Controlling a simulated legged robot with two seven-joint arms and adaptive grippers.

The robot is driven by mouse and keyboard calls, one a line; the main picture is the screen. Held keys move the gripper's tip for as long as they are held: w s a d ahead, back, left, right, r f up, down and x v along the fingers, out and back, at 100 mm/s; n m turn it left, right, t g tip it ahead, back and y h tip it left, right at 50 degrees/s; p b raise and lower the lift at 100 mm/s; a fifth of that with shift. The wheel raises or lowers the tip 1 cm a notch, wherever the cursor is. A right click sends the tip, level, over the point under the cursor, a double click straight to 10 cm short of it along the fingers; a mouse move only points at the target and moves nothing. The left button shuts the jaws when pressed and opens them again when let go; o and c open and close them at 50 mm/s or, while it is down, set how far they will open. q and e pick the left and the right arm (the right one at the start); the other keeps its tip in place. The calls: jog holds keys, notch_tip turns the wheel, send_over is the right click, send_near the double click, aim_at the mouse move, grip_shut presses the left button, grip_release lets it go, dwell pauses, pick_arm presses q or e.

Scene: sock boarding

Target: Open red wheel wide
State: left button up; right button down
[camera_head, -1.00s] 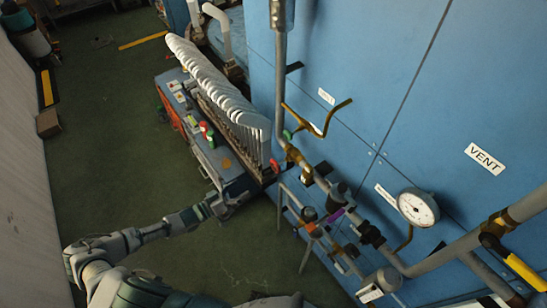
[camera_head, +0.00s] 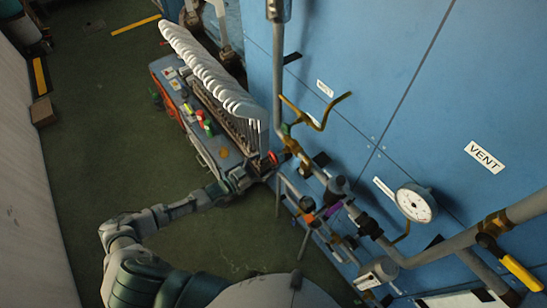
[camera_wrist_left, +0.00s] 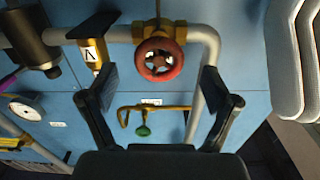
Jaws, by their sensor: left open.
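The red wheel (camera_head: 272,158) is a small round handwheel on the pipework at the blue wall. In the left wrist view the red wheel (camera_wrist_left: 159,62) faces me on a brass valve body (camera_wrist_left: 160,31), at the upper middle. My left gripper (camera_head: 243,178) is just left of and below the wheel in the head view. In the left wrist view my left gripper (camera_wrist_left: 160,88) is open, with one finger on each side of the wheel's column. I see no contact between fingers and wheel. My right gripper is not in view.
A machine with a row of white boards (camera_head: 212,70) stands close by the wheel. A pressure gauge (camera_head: 415,204), a yellow lever (camera_head: 524,273) and a brass bent handle (camera_head: 318,115) are on the wall pipes. Green floor (camera_head: 95,150) is free at left.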

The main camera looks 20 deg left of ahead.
aim_at(271, 159)
pick_arm(q)
jog(key=x, duration=0.3)
jog(key=shift+w, duration=0.35)
jog(key=shift+w+d, duration=0.15)
jog(key=shift+d, duration=0.05)
jog(key=shift+w+d, duration=0.1)
jog(key=shift+d, duration=0.4)
jog(key=shift+c, duration=0.4)
jog(key=c, duration=0.4)
jog(key=shift+a, duration=0.1)
jog(key=c, duration=0.7)
jog(key=shift+a+f+n, duration=0.1)
jog(key=shift+f+n, duration=0.1)
jog(key=shift+n, duration=0.2)
jog(key=shift+r, duration=0.1)
jog(key=o, duration=1.2)
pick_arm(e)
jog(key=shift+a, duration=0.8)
